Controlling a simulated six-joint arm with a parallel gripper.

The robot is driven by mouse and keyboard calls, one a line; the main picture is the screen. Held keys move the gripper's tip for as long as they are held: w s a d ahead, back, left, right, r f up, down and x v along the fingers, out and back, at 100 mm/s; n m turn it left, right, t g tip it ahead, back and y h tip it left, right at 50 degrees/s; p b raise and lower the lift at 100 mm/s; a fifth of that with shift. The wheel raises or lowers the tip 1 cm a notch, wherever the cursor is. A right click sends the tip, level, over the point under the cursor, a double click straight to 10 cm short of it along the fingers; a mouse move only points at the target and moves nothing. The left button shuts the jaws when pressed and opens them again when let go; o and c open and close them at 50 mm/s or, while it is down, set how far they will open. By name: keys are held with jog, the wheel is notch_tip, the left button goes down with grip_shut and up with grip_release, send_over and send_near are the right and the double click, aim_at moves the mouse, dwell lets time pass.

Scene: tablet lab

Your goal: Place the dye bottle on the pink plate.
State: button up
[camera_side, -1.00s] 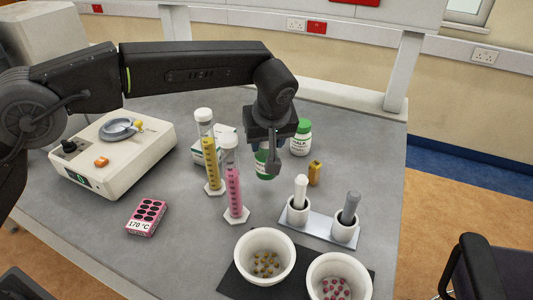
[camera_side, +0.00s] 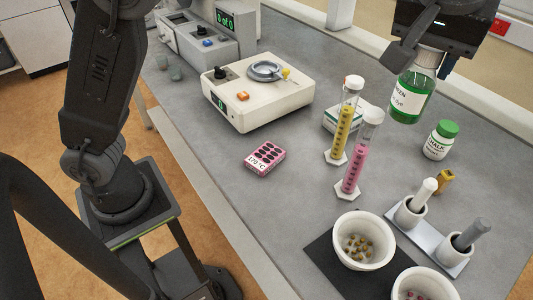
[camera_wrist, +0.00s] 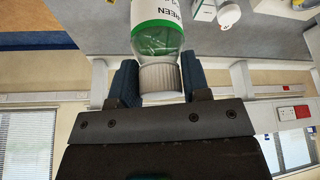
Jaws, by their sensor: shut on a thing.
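The dye bottle (camera_side: 408,98) is clear with green liquid, a white label reading "GREEN" and "dye", and a ribbed pale cap. My gripper (camera_side: 425,58) is shut on its cap and holds it upright above the bench at upper right. In the wrist view the bottle (camera_wrist: 157,38) hangs between the two blue-padded fingers of my gripper (camera_wrist: 160,82). A small pink block with several dark round spots and a "170 °C" label (camera_side: 265,158) lies on the bench at the middle. It is the only pink plate-like thing I see, well left of the bottle.
Two tall cylinders, yellow (camera_side: 343,122) and pink (camera_side: 359,160), stand between bottle and pink block. A white-beige device (camera_side: 262,98) stands behind the block. A chalk jar (camera_side: 440,140), two mortars with pestles, and bowls on a black mat (camera_side: 320,265) fill the right and front.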

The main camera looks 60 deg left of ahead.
jog(key=s+a+f+m+h, duration=0.2)
jog(key=s+f+m+h, duration=0.2)
jog(key=s+f+m, duration=0.6)
jog(key=a+r+n+y, duration=0.1)
jog(key=a+n, duration=0.5)
jog(key=a, duration=1)
jog(key=shift+w+a+r+y, duration=0.25)
jog(key=shift+w+y, duration=0.2)
jog(key=shift+y, duration=0.35)
jog(key=s+a+n+y, duration=0.1)
jog(key=a+n, duration=0.2)
jog(key=a, duration=0.1)
jog(key=s+a+n+y, duration=0.1)
jog(key=s+a+n, duration=0.1)
jog(key=a, duration=0.3)
jog(key=s+a+f+n+g+y, duration=0.1)
jog(key=s+a+n, duration=0.1)
jog(key=a+n, duration=0.1)
jog(key=shift+a+n, duration=0.4)
jog(key=shift+a, duration=0.3)
jog(key=shift+n, duration=0.3)
jog(key=shift+w+d+f, duration=0.5)
jog(key=shift+d+f, duration=1.25)
jog(key=shift+f, duration=0.1)
jog(key=shift+w+d+f, duration=0.5)
jog(key=shift+d+f, duration=1.2)
jog(key=shift+f, duration=0.2)
jog(key=shift+w+d+f, duration=0.5)
jog(key=shift+d+f, duration=1.25)
jog(key=shift+f, duration=0.1)
